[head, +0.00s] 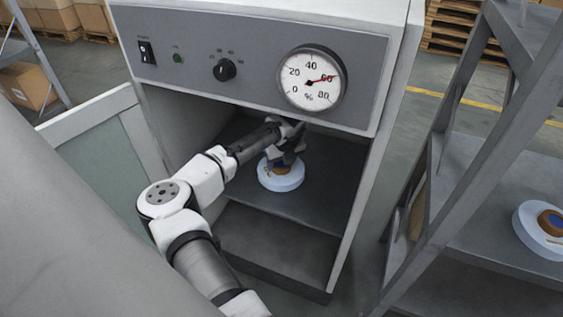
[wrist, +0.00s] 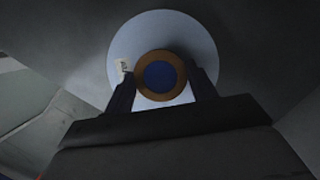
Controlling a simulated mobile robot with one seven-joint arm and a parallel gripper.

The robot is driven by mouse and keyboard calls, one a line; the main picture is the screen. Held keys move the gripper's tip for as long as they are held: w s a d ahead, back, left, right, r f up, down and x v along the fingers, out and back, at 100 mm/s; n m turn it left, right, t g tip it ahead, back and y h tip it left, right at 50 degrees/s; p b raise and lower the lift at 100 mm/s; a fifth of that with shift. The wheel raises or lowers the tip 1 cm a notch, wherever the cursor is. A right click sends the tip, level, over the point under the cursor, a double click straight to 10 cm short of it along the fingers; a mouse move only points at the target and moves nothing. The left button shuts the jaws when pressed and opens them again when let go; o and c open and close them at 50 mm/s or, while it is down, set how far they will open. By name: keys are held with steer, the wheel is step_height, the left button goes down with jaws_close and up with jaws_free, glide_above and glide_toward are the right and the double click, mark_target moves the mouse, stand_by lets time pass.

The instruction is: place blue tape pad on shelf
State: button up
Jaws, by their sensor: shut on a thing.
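The blue tape pad (head: 283,184) is a pale round disc with a brown ring and a blue centre. It is inside the open cabinet, over the dark inner shelf (head: 325,206). My gripper (head: 285,160) reaches in from the left and is shut on the pad's brown hub. In the wrist view the two fingers flank the hub of the pad (wrist: 160,75), with a small white label on the left of the disc. The pad looks level and very low over the shelf; I cannot tell whether it touches.
The cabinet (head: 260,75) has a gauge (head: 312,79) and knob above the opening. Its door (head: 100,150) stands open at left. A grey rack (head: 480,200) at right holds a similar pad (head: 530,222). The inner shelf is free around the held pad.

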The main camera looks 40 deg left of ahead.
mark_target(283, 166)
steer(key=shift+f, duration=0.2)
steer(key=shift+f, duration=0.1)
steer(key=o, duration=1.1)
steer(key=shift+f, duration=0.1)
steer(key=shift+o, duration=0.2)
steer(key=v, duration=0.2)
steer(key=d+v, duration=0.1)
steer(key=v, duration=0.2)
steer(key=shift+s, duration=0.25)
steer(key=s+d, duration=0.5)
steer(key=d, duration=0.4)
steer(key=shift+s+b, duration=0.35)
steer(key=shift+b, duration=0.05)
steer(key=shift+d, duration=0.1)
